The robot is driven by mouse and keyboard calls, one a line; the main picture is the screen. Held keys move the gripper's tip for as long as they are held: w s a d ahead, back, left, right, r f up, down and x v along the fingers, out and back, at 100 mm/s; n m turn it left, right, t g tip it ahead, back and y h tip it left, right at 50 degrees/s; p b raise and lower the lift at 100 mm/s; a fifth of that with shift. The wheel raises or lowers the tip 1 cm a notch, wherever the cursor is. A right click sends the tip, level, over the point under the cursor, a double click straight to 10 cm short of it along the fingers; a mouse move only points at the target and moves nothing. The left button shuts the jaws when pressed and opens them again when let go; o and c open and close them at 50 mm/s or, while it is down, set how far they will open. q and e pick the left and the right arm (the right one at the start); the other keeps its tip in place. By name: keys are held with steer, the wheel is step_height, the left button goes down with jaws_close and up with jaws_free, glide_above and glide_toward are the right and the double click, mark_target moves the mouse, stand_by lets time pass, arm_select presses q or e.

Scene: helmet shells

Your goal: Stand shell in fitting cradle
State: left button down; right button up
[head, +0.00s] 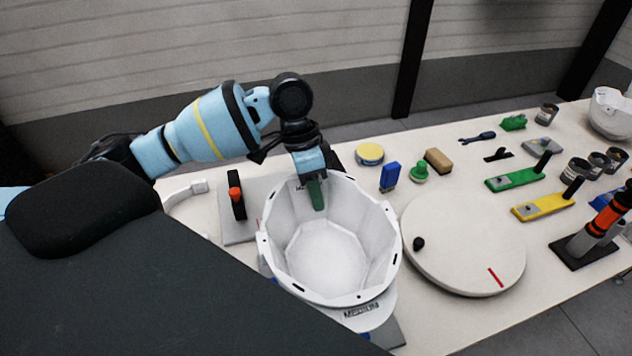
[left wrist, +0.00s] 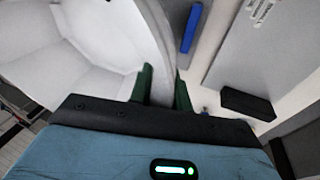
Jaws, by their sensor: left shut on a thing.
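A white helmet shell (head: 328,255) sits with its open side up near the table's front edge, its labelled brim toward the bottom of the head view. My left gripper (head: 317,192) reaches over its far rim and is shut on the wall, one finger inside. In the left wrist view the shell (left wrist: 85,45) has its wall between my green fingers (left wrist: 163,90). A grey plate (head: 238,229) and small blue parts (head: 264,268) show beside and below the shell; the shell hides most of what is under it. I cannot tell whether it touches a cradle. My right gripper is not in view.
A round white turntable (head: 465,240) with a red mark stands close right of the shell. Green (head: 518,178) and yellow (head: 543,207) blocks, cups and another white shell (head: 611,114) lie farther right.

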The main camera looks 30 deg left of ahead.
arm_select(q)
steer(key=shift+f+b, duration=0.4)
steer(key=shift+f, duration=4.45)
steer(key=c, duration=1.2)
jaws_free()
steer(key=shift+c, duration=0.2)
steer(key=shift+f, duration=0.1)
steer(key=shift+v, duration=3.95)
